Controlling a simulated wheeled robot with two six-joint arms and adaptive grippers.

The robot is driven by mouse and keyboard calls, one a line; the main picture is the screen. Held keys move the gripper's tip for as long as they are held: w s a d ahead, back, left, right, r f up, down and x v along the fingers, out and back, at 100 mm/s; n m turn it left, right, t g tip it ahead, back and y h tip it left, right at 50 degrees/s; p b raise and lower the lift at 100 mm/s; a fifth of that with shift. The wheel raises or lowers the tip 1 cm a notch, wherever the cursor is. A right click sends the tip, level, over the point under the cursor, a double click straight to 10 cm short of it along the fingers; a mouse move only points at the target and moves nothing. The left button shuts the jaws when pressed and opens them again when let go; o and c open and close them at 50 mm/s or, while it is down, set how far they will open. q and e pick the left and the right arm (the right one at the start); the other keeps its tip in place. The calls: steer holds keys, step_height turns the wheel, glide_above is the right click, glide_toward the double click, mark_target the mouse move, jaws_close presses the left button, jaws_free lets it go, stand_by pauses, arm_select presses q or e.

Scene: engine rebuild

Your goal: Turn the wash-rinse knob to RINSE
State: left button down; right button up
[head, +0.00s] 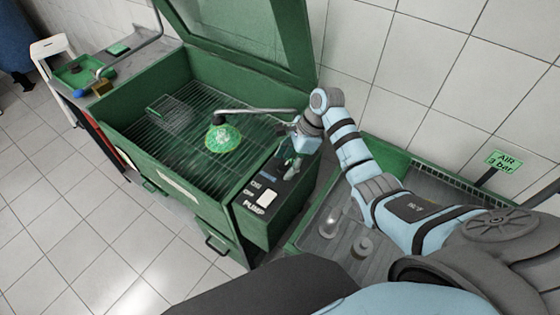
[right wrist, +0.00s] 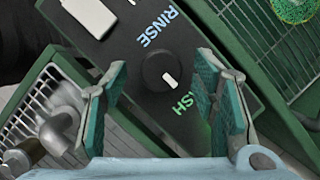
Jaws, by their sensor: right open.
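The wash-rinse knob (right wrist: 158,70) is a round black dial on the black control panel (right wrist: 118,58) of the green parts washer. Its white pointer mark points toward the green WASH label (right wrist: 183,104), away from the blue RINSE label (right wrist: 158,26). My right gripper (right wrist: 160,76) is open, with one green-padded finger on each side of the knob in the right wrist view and nothing between them except the view of the knob. I cannot tell how high above the panel they are. In the head view my right gripper (head: 290,164) is over the panel and hides the knob. My left gripper is not in view.
The washer basin (head: 130,134) has a wire grate, a small basket (head: 168,108) and a round green-lit item (head: 223,139) under a bent metal spout (head: 262,111). A white PUMP switch (head: 266,199) is on the panel. A green-edged tray (head: 312,222) with metal parts lies to the right.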

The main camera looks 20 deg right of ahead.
steer(key=shift+s+a+f, duration=0.1)
steer(key=shift+f, duration=0.2)
steer(key=shift+c, duration=1)
steer(key=shift+w, duration=0.25)
steer(key=c, duration=1)
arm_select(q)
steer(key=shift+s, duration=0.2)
arm_select(e)
steer(key=shift+o, duration=0.2)
